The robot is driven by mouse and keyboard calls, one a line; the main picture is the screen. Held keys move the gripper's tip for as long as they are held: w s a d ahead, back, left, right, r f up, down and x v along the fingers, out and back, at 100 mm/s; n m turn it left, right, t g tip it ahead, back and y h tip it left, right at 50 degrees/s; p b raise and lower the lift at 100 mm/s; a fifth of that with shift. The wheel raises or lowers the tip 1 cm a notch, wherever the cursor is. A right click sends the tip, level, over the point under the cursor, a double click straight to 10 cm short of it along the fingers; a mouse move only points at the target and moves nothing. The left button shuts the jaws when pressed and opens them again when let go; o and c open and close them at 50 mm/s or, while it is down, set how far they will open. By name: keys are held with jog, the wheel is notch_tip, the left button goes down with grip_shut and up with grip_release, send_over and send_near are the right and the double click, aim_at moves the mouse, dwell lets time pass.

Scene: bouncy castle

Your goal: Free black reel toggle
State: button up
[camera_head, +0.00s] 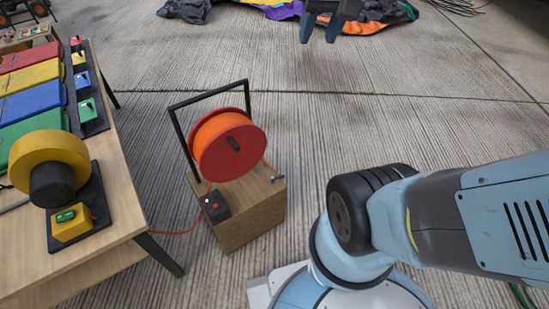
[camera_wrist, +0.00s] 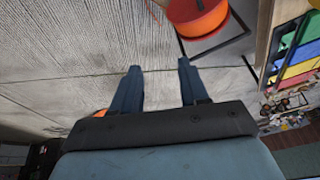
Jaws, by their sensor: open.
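The red-orange cable reel (camera_head: 212,131) hangs in a black frame (camera_head: 178,128) on a wooden box (camera_head: 250,213). A small black toggle (camera_head: 234,144) sits at the middle of the reel's red face, its long side near upright and slightly tilted. My gripper (camera_head: 320,36) is at the top of the head view, above the floor, right of the reel and well apart from it. It is open and empty. In the wrist view its two dark fingers (camera_wrist: 160,67) are spread, with the reel (camera_wrist: 198,24) beyond them at the top.
A wooden table (camera_head: 119,212) at left holds a yellow blower-like drum (camera_head: 62,150) and coloured panels (camera_head: 32,103). A black switch box (camera_head: 215,207) and a small metal peg (camera_head: 277,178) are on the wooden box. An orange cord (camera_head: 178,232) runs to the table. Open concrete lies behind the reel.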

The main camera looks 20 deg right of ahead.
jog(key=w+d+f+m+g+y, duration=0.3)
jog(key=w+f, duration=0.5)
jog(key=w, duration=0.5)
jog(key=w+d+f+m+g+y, duration=0.25)
jog(key=w+f, duration=0.65)
jog(key=w, duration=0.5)
jog(key=w+d+f+m+g+y, duration=0.1)
jog(key=w+d+f, duration=0.15)
jog(key=f, duration=0.35)
jog(key=w+d+f+m+g+y, duration=0.1)
jog(key=w+d+f, duration=0.15)
jog(key=f, duration=0.35)
jog(key=m+t+y, duration=0.4)
jog(key=m+y, duration=0.6)
send_near(278, 177)
jog(key=a, duration=0.6)
jog(key=w+a+f, duration=0.1)
jog(key=a, duration=0.2)
jog(key=shift+a, duration=0.3)
jog(key=shift+c, duration=0.4)
